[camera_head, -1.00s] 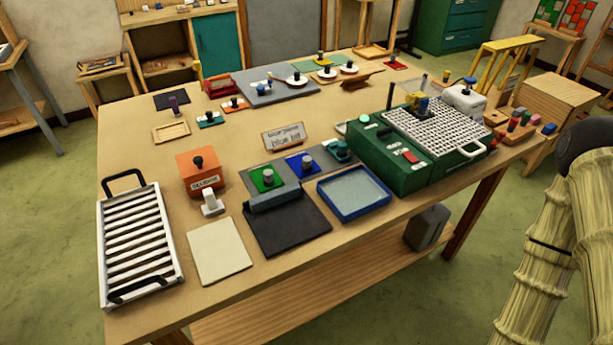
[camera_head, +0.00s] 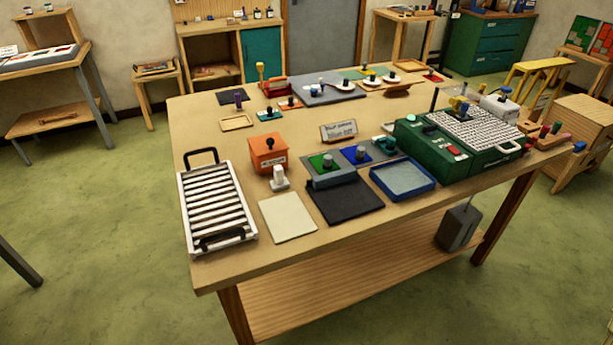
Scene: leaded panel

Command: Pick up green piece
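An orange box (camera_head: 268,153) and a small white-knobbed object (camera_head: 279,178) stand left of the pieces. A sign (camera_head: 338,131) stands behind. A blue tray (camera_head: 403,192) and a green machine (camera_head: 440,160) are to the right. A slatted rack (camera_head: 214,207) lies at left.

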